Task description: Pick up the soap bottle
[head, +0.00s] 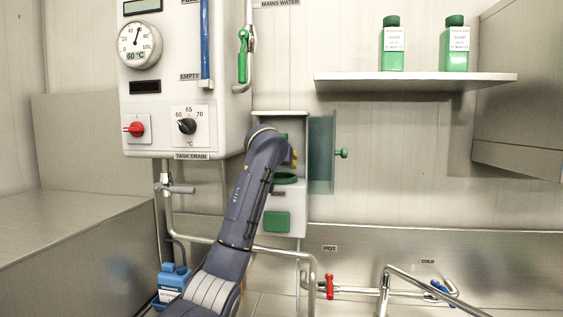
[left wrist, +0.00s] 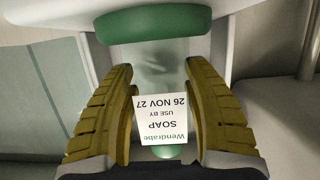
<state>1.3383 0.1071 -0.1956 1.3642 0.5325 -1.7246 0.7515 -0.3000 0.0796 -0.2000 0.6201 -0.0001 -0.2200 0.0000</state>
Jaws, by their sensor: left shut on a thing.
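A soap bottle (left wrist: 168,67) shows in the left wrist view, clear-walled, with a white label reading SOAP and USE BY 26 NOV 27, upside down in the picture. A bit of green shows below the label. My left gripper (left wrist: 160,85) has its yellow fingers on both sides of this bottle and is shut on it. In the head view the gripper is at the open dispenser box (head: 299,215), mostly hidden behind my arm, and the bottle is hard to make out. Two green soap bottles stand upright on the shelf, the left one (head: 393,48) and right one (head: 454,50). My right gripper is not in view.
The box's clear door (head: 321,160) with a green knob stands open to the right. The shelf (head: 415,78) is above it. A white control unit (head: 185,75) is at upper left. Pipes with red and blue valves run below. A blue container (head: 173,278) is at lower left.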

